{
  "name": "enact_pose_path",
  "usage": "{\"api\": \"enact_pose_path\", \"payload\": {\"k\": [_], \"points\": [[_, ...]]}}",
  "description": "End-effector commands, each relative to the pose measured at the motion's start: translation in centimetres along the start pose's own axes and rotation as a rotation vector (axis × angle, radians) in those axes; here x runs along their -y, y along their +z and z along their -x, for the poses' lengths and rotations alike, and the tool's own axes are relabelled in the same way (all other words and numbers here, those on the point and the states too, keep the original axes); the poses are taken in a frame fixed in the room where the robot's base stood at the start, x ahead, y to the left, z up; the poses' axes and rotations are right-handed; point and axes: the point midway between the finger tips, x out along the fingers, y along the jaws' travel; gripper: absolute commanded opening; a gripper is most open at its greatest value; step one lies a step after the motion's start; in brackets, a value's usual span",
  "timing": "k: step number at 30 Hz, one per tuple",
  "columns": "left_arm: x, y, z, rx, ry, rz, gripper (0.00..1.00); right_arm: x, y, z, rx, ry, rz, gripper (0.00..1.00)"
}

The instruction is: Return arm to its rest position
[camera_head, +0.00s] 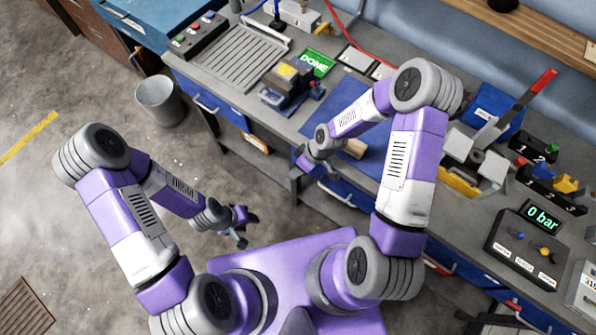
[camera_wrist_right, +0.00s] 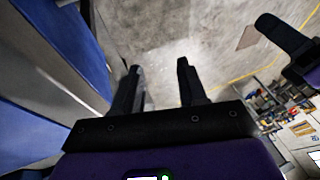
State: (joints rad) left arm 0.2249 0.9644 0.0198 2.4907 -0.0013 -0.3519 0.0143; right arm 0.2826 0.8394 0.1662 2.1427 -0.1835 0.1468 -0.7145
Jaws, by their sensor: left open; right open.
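My right gripper (camera_head: 298,172) is at the front edge of the workbench in the head view, with its arm reaching back over the bench. In the right wrist view its two dark fingers (camera_wrist_right: 160,78) stand apart with nothing between them, and floor shows beyond. My left gripper (camera_head: 242,226) is open and empty over the bare floor, left of my base and apart from the bench. Its fingertips are small in the head view.
A bin (camera_head: 160,100) stands on the floor. Floor at left is mostly clear.

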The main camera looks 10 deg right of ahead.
Motion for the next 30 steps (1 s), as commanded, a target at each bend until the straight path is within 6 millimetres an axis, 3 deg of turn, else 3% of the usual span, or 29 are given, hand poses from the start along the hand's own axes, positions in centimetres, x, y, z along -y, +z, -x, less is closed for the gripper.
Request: {"api": "enact_pose_path", "payload": {"k": [23, 26, 30], "points": [[0.1, 0.0, -0.2, 0.000, 0.000, 0.000, 0.43, 0.5, 0.7, -0.7, -0.001, -0.001, -0.068, 0.42], [0.4, -0.1, -1.2, 0.000, 0.000, 0.000, 0.43, 0.8, 1.7, -2.1, 0.001, -0.003, -0.128, 0.42], [1.6, -0.2, -4.3, 0.000, 0.000, 0.000, 0.43, 1.6, 5.2, -6.5, 0.009, 0.002, -0.353, 0.42]]}}
